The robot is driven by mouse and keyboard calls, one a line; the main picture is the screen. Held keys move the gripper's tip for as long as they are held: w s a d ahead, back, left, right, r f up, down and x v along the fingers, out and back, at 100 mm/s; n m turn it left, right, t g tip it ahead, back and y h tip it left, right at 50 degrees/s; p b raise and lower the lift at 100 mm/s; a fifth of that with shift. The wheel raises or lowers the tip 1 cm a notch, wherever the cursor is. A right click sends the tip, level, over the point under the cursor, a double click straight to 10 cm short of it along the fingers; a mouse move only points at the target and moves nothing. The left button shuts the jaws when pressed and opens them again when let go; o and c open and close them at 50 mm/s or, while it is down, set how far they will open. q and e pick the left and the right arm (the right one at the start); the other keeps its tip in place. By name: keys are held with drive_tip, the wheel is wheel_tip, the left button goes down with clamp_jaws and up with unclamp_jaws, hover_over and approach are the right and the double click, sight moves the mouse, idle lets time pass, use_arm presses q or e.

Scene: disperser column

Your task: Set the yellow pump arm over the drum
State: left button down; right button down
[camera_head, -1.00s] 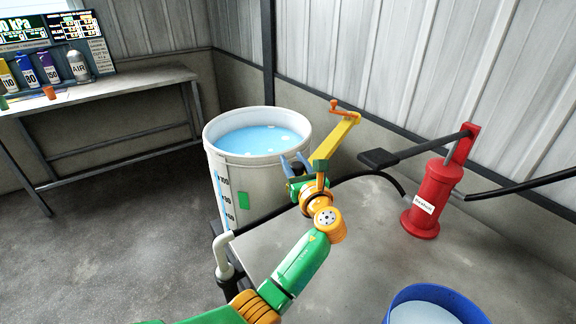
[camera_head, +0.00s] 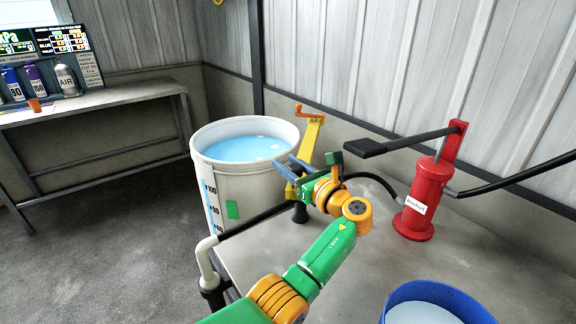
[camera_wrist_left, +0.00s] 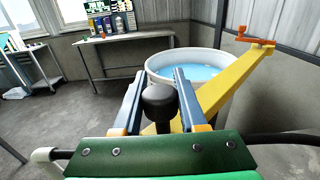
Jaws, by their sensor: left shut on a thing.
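The yellow pump arm (camera_head: 308,148) runs from beside the drum toward the back wall, with an orange crank (camera_head: 310,113) at its far end. The white drum (camera_head: 222,185) holds blue liquid and stands left of the arm. In the left wrist view the arm's far end (camera_wrist_left: 250,58) lies to the right of the drum's rim (camera_wrist_left: 160,80), not above the liquid. My left gripper (camera_head: 284,166) is shut on a black knob (camera_wrist_left: 159,98) at the arm's near end. The gripper partly hides the arm in the head view. My right gripper is out of view.
A red hand pump (camera_head: 425,198) with a black lever stands right on the grey platform (camera_head: 345,235). A blue tub (camera_head: 395,300) is at the front right. A white pipe (camera_head: 205,260) rises at the front left. A workbench (camera_head: 90,108) stands at the back left.

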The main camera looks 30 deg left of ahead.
sight(301, 174)
use_arm(q)
drive_tip(key=c, duration=0.8)
unclamp_jaws()
drive_tip(key=shift+f, duration=0.2)
drive_tip(key=o, duration=0.4)
drive_tip(key=shift+w, duration=0.2)
drive_tip(key=shift+c, duration=0.2)
drive_tip(key=b+v, duration=0.1)
drive_tip(key=v, duration=0.6)
drive_tip(key=shift+s+d, duration=0.1)
drive_tip(key=shift+d, duration=0.05)
